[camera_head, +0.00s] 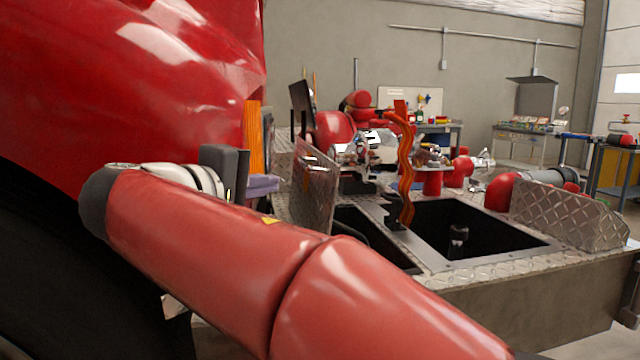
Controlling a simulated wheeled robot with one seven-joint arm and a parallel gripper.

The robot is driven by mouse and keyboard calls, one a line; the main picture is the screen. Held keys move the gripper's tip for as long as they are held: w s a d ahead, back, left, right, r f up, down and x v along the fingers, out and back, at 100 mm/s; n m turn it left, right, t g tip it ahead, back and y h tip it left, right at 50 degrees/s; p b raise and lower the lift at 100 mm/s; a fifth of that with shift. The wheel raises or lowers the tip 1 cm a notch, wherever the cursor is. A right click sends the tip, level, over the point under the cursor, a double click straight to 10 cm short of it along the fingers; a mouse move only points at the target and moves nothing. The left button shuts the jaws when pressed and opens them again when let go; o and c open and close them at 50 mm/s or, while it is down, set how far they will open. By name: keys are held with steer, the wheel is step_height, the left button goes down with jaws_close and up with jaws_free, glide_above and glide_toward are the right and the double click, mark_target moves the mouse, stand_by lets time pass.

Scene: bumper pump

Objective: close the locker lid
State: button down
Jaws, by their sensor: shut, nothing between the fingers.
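The locker has two dark openings in a diamond-plate deck. One diamond-plate lid (316,188) stands raised at the left of the left opening (385,244). Another diamond-plate panel (570,216) stands raised along the right of the larger opening (490,228). Both openings are uncovered. I cannot tell which panel is the locker lid. My gripper (238,172), dark grey, shows partly behind my red arm, left of the left lid and apart from it in the picture. It is shut and empty; its fingertips are not clear.
A large red vehicle body (150,60) fills the left side. A wavy orange strap or hose (405,165) stands between the openings. Red and metal pump fittings (360,145) crowd the back of the deck. Workbenches (530,135) stand farther back.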

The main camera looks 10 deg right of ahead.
steer(key=x, duration=0.7)
steer(key=s+d+p+x, duration=0.1)
steer(key=x, duration=0.3)
steer(key=shift+w+d+r, duration=0.2)
steer(key=shift+d+r, duration=0.1)
steer(key=shift+d, duration=0.1)
steer(key=shift+d+f, duration=0.1)
steer(key=shift+d, duration=0.4)
